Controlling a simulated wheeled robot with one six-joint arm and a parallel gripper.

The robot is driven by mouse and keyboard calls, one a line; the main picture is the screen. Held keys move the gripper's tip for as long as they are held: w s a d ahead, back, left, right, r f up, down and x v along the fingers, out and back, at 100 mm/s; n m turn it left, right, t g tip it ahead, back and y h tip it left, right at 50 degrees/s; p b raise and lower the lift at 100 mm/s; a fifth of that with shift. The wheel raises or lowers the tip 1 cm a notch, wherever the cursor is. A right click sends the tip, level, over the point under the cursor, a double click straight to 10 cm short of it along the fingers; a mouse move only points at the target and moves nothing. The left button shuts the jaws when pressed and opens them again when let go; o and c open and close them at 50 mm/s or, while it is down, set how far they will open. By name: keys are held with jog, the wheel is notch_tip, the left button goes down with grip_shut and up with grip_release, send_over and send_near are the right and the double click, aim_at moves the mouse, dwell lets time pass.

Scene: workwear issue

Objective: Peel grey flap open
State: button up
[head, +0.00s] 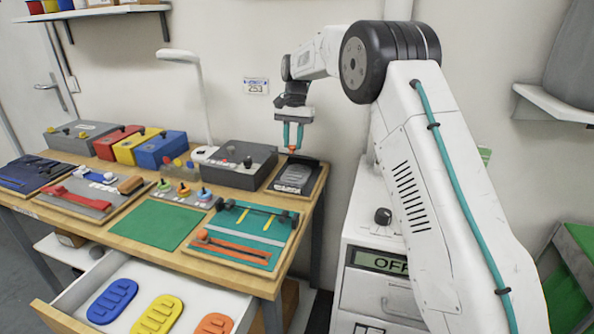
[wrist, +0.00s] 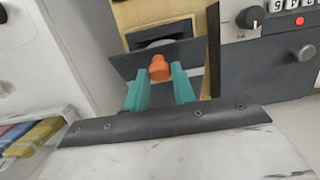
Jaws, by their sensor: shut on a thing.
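My gripper (head: 293,136) points down over the right end of the workbench, its two teal fingers closed on a small orange tab (head: 292,149). In the wrist view the orange tab (wrist: 159,68) sits between the teal fingertips (wrist: 160,82). A dark grey flap (wrist: 128,66) lies just behind the tab and appears tilted up from its board; its exact angle is hard to tell. In the head view a dark grey board (head: 274,187) at the bench's right end bears a lighter grey rounded pad (head: 295,177), under the gripper. The fingers hide part of the flap.
A dark grey box with knobs (head: 240,167) stands close left of the flap's board. A teal board with straps (head: 250,225) lies in front. A white cabinet (head: 375,262) stands to the right, and an open drawer (head: 72,300) juts from the bench's front.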

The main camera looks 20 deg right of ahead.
jog(key=shift+w+d+r, duration=0.35)
jog(key=shift+w+r, duration=0.1)
jog(key=shift+r, duration=0.1)
jog(key=shift+w+d+r, duration=0.3)
jog(key=shift+w+r, duration=0.1)
jog(key=shift+r, duration=0.15)
jog(key=shift+w, duration=0.1)
jog(key=shift+w+d+r, duration=0.75)
jog(key=shift+w+r, duration=0.1)
jog(key=shift+w, duration=0.05)
jog(key=o, duration=0.8)
jog(key=shift+o, duration=0.2)
